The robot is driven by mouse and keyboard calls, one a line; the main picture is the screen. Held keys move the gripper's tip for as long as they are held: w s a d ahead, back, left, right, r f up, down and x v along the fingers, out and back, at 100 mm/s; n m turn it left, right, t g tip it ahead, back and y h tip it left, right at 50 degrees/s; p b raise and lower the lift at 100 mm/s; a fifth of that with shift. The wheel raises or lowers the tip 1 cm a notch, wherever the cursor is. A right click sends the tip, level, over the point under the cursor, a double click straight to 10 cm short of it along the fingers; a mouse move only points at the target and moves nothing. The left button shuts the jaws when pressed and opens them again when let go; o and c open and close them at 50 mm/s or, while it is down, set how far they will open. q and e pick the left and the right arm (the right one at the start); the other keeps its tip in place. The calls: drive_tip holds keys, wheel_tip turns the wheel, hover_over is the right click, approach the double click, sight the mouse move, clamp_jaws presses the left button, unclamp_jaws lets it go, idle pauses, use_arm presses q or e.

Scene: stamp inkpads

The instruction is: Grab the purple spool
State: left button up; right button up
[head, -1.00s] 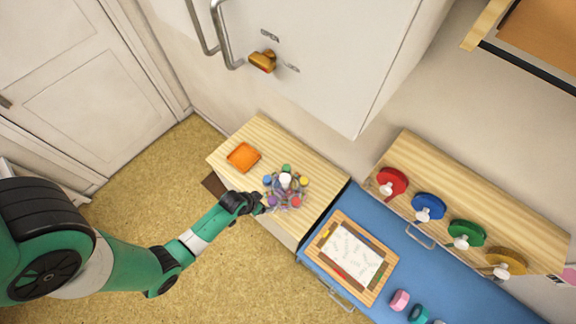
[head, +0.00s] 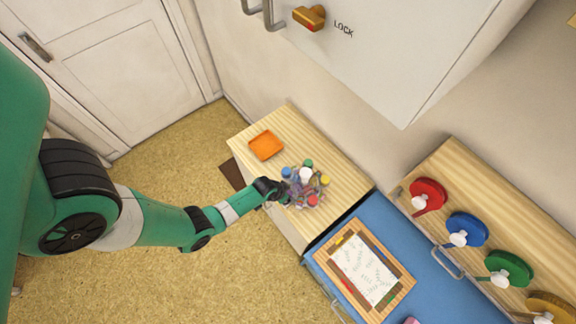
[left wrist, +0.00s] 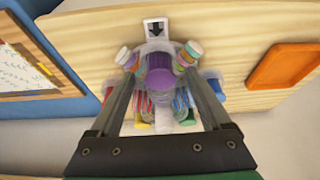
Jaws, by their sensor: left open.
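The purple spool (left wrist: 160,72) is in the middle of the left wrist view, on the near side of a clear round rack that carries several coloured spools. The rack, with its white top (head: 306,175), stands on the wooden cabinet top in the head view. My left gripper (left wrist: 160,84) is open, with one finger on each side of the purple spool. In the head view my left gripper (head: 284,192) is at the rack's near left side and mostly covers the purple spool. I cannot tell whether the fingers touch it. My right gripper is in neither view.
An orange tray (head: 266,145) lies on the cabinet top left of the rack. Green (head: 308,163), blue (head: 286,172) and red (head: 313,200) spools crowd the rack. A framed paper board (head: 363,270) lies on the blue surface to the right.

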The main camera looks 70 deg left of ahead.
sight(291, 192)
use_arm(q)
clamp_jaws()
idle(0.4)
drive_tip(key=shift+r+p, duration=0.35)
drive_tip(key=shift+r, duration=0.1)
wheel_tip(291, 192, up, 3)
drive_tip(key=shift+f+p, duration=0.1)
drive_tip(key=shift+p, duration=0.55)
drive_tip(key=s+d+r+p, duration=0.7)
drive_tip(key=s+d+r, duration=0.2)
drive_tip(key=d, duration=0.1)
drive_tip(key=shift+s+d+r, duration=0.15)
drive_tip(key=shift+d, duration=0.1)
